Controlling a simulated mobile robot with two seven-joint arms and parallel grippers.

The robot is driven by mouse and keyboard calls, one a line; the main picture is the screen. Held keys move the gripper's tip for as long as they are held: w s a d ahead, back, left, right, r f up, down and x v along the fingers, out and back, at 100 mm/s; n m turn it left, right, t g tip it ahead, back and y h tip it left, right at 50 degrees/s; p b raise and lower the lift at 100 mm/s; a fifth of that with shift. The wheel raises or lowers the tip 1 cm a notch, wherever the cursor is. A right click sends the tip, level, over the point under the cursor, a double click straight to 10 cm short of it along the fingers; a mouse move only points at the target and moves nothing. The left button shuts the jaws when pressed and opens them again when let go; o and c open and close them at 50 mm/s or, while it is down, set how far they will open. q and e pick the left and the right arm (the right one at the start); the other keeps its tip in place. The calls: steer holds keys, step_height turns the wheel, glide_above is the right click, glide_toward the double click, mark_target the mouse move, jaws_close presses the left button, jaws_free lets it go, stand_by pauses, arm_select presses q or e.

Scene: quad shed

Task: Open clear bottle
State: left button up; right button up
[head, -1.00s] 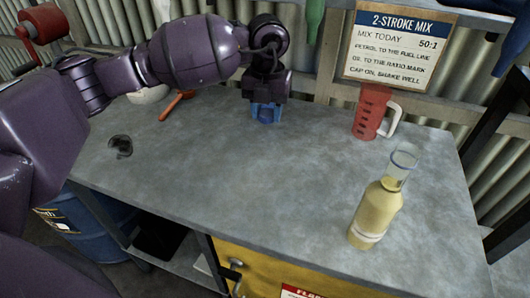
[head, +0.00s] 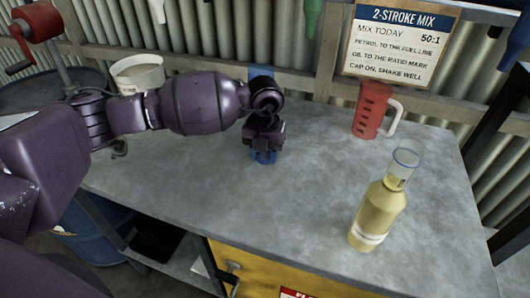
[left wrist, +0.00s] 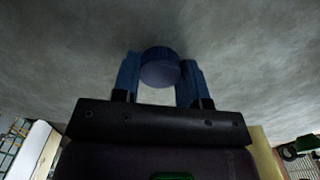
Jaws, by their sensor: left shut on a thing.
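The clear bottle (head: 377,213) stands upright near the right front of the grey bench. It holds pale yellow liquid, has a light label low down, and its clear neck ends in a bluish rim with no cap seen on it. My left gripper (head: 264,158) is low over the middle of the bench, to the left of the bottle and apart from it. In the left wrist view its two blue fingers are shut on a round, dark blue cap (left wrist: 160,68). The cap is hard to make out in the head view. My right gripper is not in view.
A red measuring jug (head: 372,111) with a pale handle stands at the back right of the bench (head: 300,205). A white bucket (head: 137,74) is at the back left. A 2-stroke mix sign (head: 400,45) hangs behind. The bench between gripper and bottle is clear.

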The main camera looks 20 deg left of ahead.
mark_target(264, 155)
arm_select(q)
steer(key=shift+f, duration=0.1)
steer(key=o, duration=1)
step_height(264, 155, up, 12)
steer(key=shift+r+p, duration=0.15)
steer(key=shift+p, duration=0.55)
